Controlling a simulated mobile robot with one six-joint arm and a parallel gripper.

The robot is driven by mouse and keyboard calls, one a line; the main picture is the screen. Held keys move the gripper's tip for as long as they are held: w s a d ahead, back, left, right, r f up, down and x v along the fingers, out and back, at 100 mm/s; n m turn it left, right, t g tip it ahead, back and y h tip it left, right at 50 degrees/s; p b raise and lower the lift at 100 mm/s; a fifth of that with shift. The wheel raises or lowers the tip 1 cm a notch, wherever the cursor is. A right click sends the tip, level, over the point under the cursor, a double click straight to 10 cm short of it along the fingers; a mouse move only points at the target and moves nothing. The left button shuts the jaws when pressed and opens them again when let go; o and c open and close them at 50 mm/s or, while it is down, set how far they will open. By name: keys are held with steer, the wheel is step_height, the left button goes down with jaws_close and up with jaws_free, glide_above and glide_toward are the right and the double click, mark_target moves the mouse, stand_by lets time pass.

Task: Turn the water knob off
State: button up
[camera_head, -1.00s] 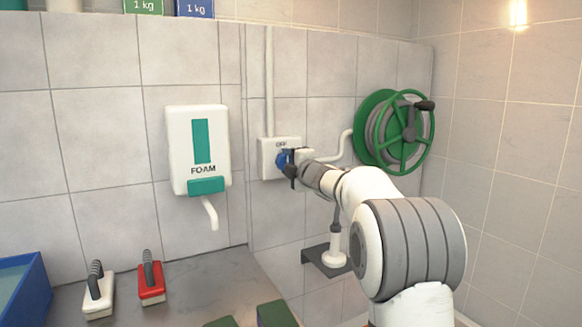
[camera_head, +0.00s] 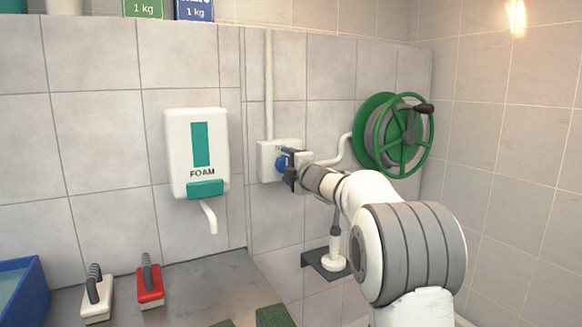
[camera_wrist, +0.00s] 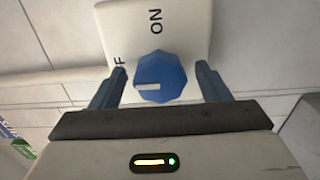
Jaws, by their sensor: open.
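The water knob is blue (camera_head: 281,163) and sits on a white wall plate (camera_head: 266,170). In the wrist view the knob (camera_wrist: 163,78) lies between my two open fingers, with a gap on each side. Its white mark lies toward the left finger. The plate (camera_wrist: 185,25) reads "ON" above the knob, and an "F" shows at its left; the rest of that label is hidden. My gripper (camera_head: 291,170) is at the knob in the head view and partly covers it and the plate's label. In the wrist view my gripper (camera_wrist: 158,87) is open and empty.
A green hose reel (camera_head: 396,135) hangs to the right, its pipe running to the plate. A foam dispenser (camera_head: 197,150) hangs to the left. A small dark bracket (camera_head: 318,262) sits below. Red (camera_head: 150,287) and white (camera_head: 97,298) brushes lie on the counter.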

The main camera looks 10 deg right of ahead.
steer(key=v, duration=0.7)
steer(key=shift+s+b, duration=0.35)
steer(key=shift+d, duration=0.1)
steer(key=s+d+f+m+g+h+p, duration=0.1)
steer(key=s+d+m+g+h+p, duration=0.2)
steer(key=s+m, duration=0.45)
steer(key=s+d+f+m+g+h+p, duration=0.1)
steer(key=s+f+m+g+h+p, duration=0.1)
steer(key=s+m+h+p, duration=0.45)
steer(key=s+a+f+m+g+y+p, duration=0.1)
steer(key=s+a+f+m+g, duration=0.1)
steer(key=s, duration=0.7)
steer(key=s+a+f+m+g+y+p, duration=0.1)
steer(key=s+a+f+m+g, duration=0.1)
steer(key=s, duration=0.8)
steer(key=s+a+f+m+g+y+p, duration=0.1)
steer(key=s+a+f+m+g+y, duration=0.1)
steer(key=s+f+g, duration=0.3)
steer(key=s+f+m, duration=0.1)
steer(key=s, duration=0.3)
steer(key=shift+s+f+m+g, duration=0.15)
steer(key=shift+s+m+g, duration=0.15)
steer(key=shift+s+m, duration=0.1)
